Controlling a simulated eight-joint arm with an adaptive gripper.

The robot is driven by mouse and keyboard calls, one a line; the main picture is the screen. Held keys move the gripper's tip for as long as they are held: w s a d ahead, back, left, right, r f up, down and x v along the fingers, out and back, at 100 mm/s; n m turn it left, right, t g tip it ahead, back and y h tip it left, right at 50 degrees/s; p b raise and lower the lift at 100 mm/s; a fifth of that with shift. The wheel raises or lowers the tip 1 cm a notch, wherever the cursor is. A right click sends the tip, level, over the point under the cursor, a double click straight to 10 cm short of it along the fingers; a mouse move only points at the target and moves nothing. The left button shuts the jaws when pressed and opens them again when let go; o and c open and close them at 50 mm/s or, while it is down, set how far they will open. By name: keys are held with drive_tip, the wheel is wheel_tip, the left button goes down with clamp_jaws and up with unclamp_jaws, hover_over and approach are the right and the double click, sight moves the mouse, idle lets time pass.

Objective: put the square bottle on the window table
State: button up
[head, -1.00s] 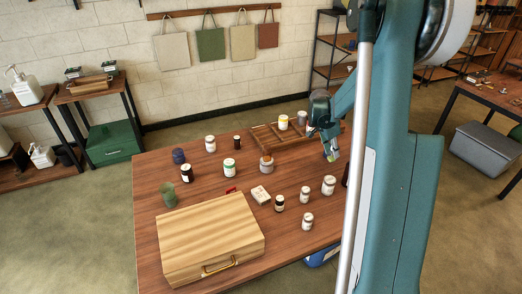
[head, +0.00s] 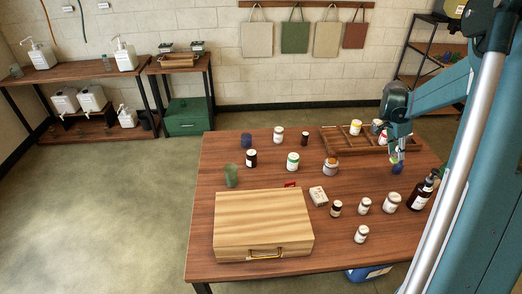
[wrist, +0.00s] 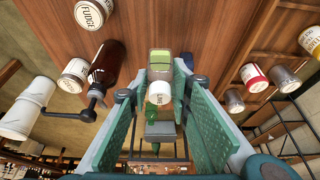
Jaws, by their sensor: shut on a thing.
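My gripper (head: 396,152) is over the right part of the wooden table, in front of the divided tray. In the wrist view my gripper (wrist: 163,80) has its two green fingers on either side of a small square bottle (wrist: 160,58). The bottle has a yellow-green, squarish body and a white labelled part nearer to me. In the head view only a little of the bottle (head: 395,159) shows below the fingers. It looks held, but its clearance from the tabletop is hard to tell. No window shows, so I cannot tell which table is the window table.
The wooden table (head: 205,235) bears a wooden case (head: 262,222), several jars and a brown pump bottle (head: 420,190). The divided tray (head: 340,142) is at its back. A long side table (head: 75,73) with white dispensers and a smaller table (head: 180,65) stand at back left. Open floor lies left.

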drive_tip(key=w+a+n+t, duration=0.1)
drive_tip(key=w+a+n, duration=0.2)
drive_tip(key=w+a, duration=0.85)
drive_tip(key=w+a+n+t+y+p, duration=0.1)
drive_tip(key=w+a+n, duration=0.4)
drive_tip(key=a, duration=1.2)
drive_tip(key=w+a+n+t, duration=0.1)
drive_tip(key=w+a, duration=1)
drive_tip(key=a, duration=0.3)
drive_tip(key=shift+w+a+f, duration=0.15)
drive_tip(key=shift+f, duration=2.45)
drive_tip(key=shift+f, duration=0.15)
wheel_tip(320, 180, down, 6)
drive_tip(key=shift+f+b, duration=0.5)
drive_tip(key=shift+f, duration=1.4)
